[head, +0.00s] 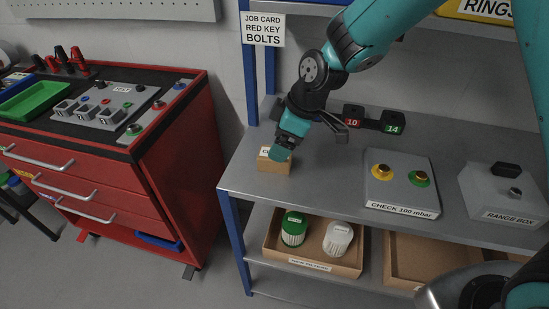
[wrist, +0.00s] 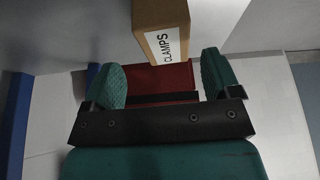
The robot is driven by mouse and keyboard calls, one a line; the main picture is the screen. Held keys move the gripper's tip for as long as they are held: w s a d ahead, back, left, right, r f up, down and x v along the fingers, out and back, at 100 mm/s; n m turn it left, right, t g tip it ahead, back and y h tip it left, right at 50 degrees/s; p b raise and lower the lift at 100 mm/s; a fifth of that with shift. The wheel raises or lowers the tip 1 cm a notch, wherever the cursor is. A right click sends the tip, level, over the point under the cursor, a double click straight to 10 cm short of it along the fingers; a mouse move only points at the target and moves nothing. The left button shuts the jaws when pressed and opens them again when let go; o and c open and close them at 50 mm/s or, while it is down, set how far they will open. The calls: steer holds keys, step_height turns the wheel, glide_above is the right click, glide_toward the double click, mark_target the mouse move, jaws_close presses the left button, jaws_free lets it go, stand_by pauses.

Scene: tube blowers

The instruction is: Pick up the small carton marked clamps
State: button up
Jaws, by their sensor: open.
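The small carton (head: 275,165) is brown cardboard with a white label. It stands on the grey shelf at its left end, near the front edge. In the wrist view the carton (wrist: 160,28) shows at the top, and its label reads CLAMPS. My gripper (head: 281,152) is at the carton in the head view and hides part of its top and label. In the wrist view my gripper (wrist: 167,80) is open, with one teal finger pad on each side. The carton appears beyond the fingertips, roughly in line with the gap; I cannot tell whether anything touches it.
The grey shelf (head: 330,175) also holds blocks marked 10 and 14 (head: 374,120), a CHECK 100 mbar box (head: 400,185) and a range box (head: 503,192). A blue post (head: 249,75) rises behind left. A red tool cabinet (head: 180,140) stands left.

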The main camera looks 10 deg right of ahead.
steer(key=x, duration=0.4)
steer(key=shift+s+f, duration=0.35)
steer(key=shift+c, duration=0.2)
steer(key=c, duration=1)
steer(key=shift+r, duration=0.1)
